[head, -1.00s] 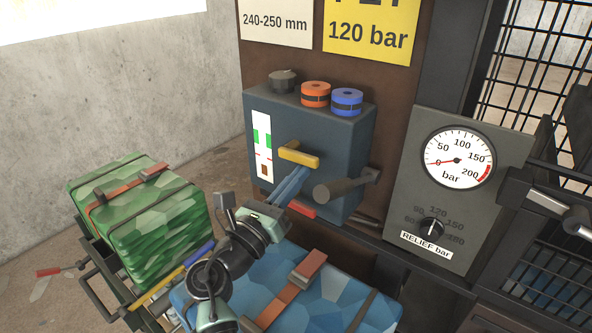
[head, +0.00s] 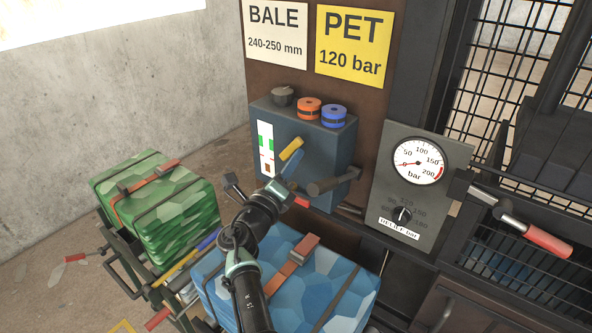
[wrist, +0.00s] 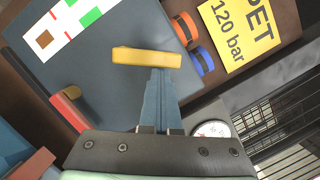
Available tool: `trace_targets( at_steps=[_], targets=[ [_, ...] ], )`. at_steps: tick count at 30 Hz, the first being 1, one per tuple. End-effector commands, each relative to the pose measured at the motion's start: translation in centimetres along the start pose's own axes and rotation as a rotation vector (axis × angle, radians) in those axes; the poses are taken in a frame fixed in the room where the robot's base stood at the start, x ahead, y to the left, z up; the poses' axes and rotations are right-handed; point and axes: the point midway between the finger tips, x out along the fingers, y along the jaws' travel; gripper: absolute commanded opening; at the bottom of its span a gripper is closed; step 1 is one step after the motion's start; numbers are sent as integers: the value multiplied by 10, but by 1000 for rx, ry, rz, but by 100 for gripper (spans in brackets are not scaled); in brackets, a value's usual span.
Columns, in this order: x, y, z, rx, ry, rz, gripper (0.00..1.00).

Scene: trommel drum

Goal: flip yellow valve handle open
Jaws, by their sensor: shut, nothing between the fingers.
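The yellow valve handle (head: 291,149) is on the front of the dark blue-grey box (head: 316,155), tilted with its right end up in the head view. In the wrist view the yellow handle (wrist: 146,57) lies across the top of my fingers. My gripper (head: 293,160) has its blue fingers together and empty, right up against the handle's lower side; the wrist view shows the closed fingertips (wrist: 163,72) meeting it. I cannot tell whether they touch. The handle's pivot is hidden.
A red handle (head: 301,202) and a dark cylindrical knob (head: 322,187) project from the box near my gripper. Orange (head: 309,108) and blue (head: 334,116) rolls stand on top. Green (head: 155,200) and blue (head: 330,285) bales sit below. A gauge panel (head: 388,200) stands right.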

Motion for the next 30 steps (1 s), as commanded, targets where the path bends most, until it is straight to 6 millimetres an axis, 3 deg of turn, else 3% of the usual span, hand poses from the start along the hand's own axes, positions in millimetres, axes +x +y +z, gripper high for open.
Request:
trace_targets(
  at_steps=[12, 30],
  targets=[
    [9, -4, 18, 5, -2, -2, 0],
    [10, -5, 22, 6, -2, -2, 0]
  ],
)
